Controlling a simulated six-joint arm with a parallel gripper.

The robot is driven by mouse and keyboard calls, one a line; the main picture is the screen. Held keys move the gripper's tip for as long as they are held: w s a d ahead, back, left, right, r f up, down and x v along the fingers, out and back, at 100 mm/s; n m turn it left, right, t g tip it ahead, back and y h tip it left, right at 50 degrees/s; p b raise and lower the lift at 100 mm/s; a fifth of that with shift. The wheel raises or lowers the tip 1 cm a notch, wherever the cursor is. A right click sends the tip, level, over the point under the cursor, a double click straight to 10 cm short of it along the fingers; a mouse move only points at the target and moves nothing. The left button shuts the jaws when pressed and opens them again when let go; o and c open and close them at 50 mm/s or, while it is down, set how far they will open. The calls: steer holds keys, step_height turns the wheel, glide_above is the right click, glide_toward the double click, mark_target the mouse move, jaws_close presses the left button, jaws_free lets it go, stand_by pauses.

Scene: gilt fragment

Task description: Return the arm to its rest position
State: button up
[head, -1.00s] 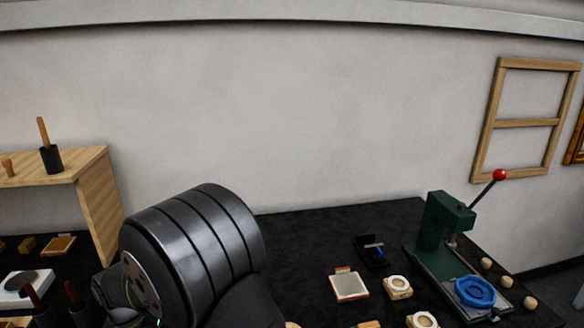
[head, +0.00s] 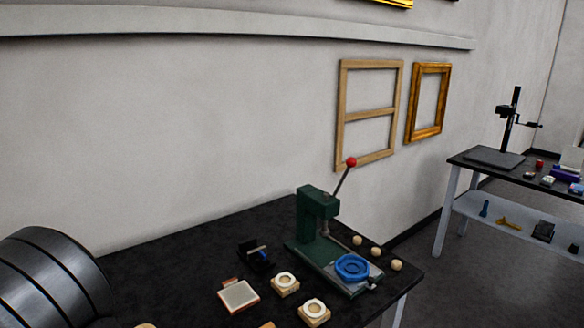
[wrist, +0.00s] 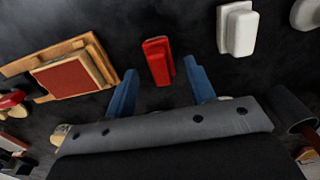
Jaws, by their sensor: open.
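My gripper (wrist: 162,92) shows in the wrist view with its two blue fingers spread apart. It is open, with nothing held between the fingers. A small red block (wrist: 158,61) lies on the dark surface beyond the fingertips, seen between them and apart from them. In the head view only a dark rounded part of my arm shows at the lower left; the gripper itself is out of that view.
A green press (head: 318,222) with a red-knobbed lever and blue ring (head: 352,267) stands on the black table (head: 190,258). Small framed pieces lie in front. In the wrist view, a wooden frame with a red pad (wrist: 70,80) and a white block (wrist: 237,30) lie nearby.

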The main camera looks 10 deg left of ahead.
step_height(320, 180, down, 3)
step_height(320, 180, up, 12)
step_height(320, 180, down, 12)
step_height(320, 180, up, 4)
steer(key=w+d+r, duration=0.7)
steer(key=w, duration=0.4)
steer(key=w+d+f+m, duration=0.15)
steer(key=w+d, duration=0.35)
steer(key=w, duration=0.6)
steer(key=w+d+m, duration=0.3)
steer(key=w+d, duration=0.2)
steer(key=w, duration=0.6)
steer(key=w+d+m, duration=0.2)
steer(key=w+d, duration=0.6)
steer(key=d, duration=0.2)
steer(key=w+d+f+m, duration=0.1)
steer(key=w+d+m, duration=0.2)
steer(key=w+d, duration=0.5)
steer(key=d, duration=0.2)
steer(key=shift+d+f, duration=0.25)
steer(key=shift+d, duration=0.1)
